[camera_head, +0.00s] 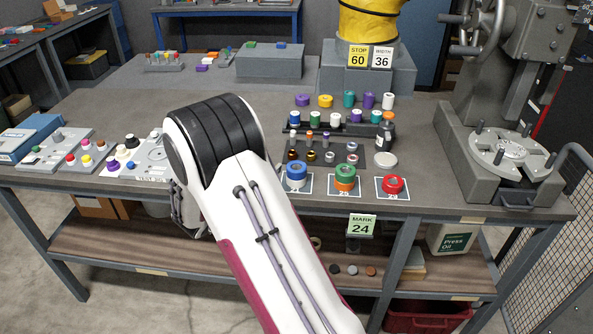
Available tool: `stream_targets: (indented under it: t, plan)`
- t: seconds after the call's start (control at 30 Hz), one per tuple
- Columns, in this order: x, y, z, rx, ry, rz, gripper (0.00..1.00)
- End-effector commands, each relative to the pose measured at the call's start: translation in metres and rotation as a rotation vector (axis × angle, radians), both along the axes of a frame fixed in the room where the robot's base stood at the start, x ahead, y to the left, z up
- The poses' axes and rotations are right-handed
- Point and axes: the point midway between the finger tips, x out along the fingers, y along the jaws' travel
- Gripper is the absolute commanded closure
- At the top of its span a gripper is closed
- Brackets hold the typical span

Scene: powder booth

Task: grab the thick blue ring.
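A thick blue ring (296,181) sits on the left one of three pale cards along the front of the bench, right of my arm. My gripper (184,212) is mostly hidden behind my white arm. Only a dark part shows near the bench's front edge, to the left of and apart from the blue ring. Its fingers cannot be made out.
A green ring (345,170) on an orange one and a red ring (392,184) stand on cards to the right. Racks of small coloured parts (322,154) stand behind. A grey press (500,160) is at right. Trays of knobs (80,153) lie at left.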

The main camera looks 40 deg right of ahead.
Motion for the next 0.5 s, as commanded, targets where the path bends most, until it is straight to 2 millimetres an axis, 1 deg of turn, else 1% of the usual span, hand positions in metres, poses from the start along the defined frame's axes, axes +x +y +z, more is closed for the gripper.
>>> stream_targets:
  t: [0.03,0.2,0.33,0.5]
  plan:
    - [-0.006,-0.005,-0.009,-0.025,0.015,-0.037,0.40]
    - [-0.030,-0.019,-0.026,-0.106,0.052,-0.149,0.40]
    - [-0.043,-0.024,-0.034,-0.151,0.074,-0.204,0.40]
    - [-0.050,-0.026,-0.037,-0.175,0.084,-0.233,0.40]
